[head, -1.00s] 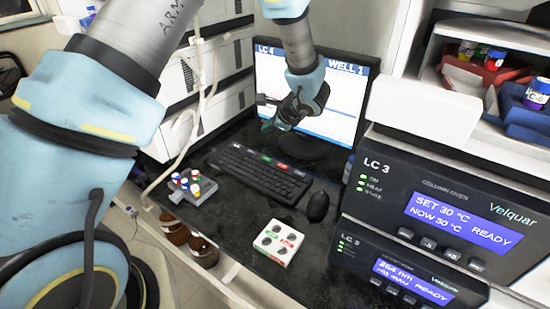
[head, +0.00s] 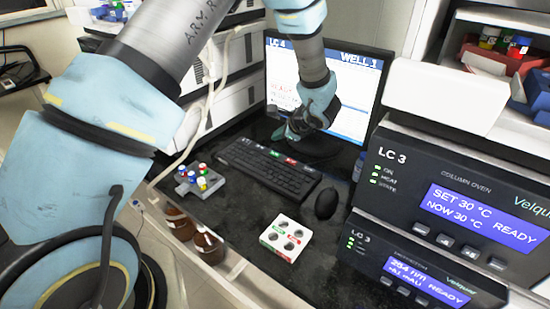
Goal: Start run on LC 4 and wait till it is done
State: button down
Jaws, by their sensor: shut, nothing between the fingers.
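A monitor (head: 358,85) stands at the back of the dark bench. Its screen header reads LC 4 and WELL 1, with a line of red text at the left; the rest is hidden by my arm or too small to read. A black keyboard (head: 262,172) with green, red and blue keys along its far edge lies in front of it. My gripper (head: 285,134) is shut and empty, pointing down just above the keyboard's far left part. I cannot tell whether it touches a key.
A mouse (head: 327,203) lies right of the keyboard. A white block with round wells (head: 285,239) and a grey vial rack (head: 200,182) stand in front. The LC 3 column oven (head: 440,195) blocks the right. Brown bottles (head: 208,245) stand below the bench's front edge.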

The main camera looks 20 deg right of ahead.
aim_at(278, 155)
jog(key=shift+f+b, duration=1.5)
jog(key=shift+f, duration=0.45)
dwell(0.5)
jog(key=shift+f+b, duration=0.4)
jog(key=shift+b, duration=0.3)
jog(key=shift+f+b, duration=0.35)
jog(key=shift+b, duration=0.15)
dwell(0.5)
jog(key=shift+r, duration=0.1)
jog(key=shift+r+p, duration=0.3)
jog(key=shift+r, duration=0.45)
jog(key=shift+r+p, duration=1.25)
jog(key=shift+r, duration=1.25)
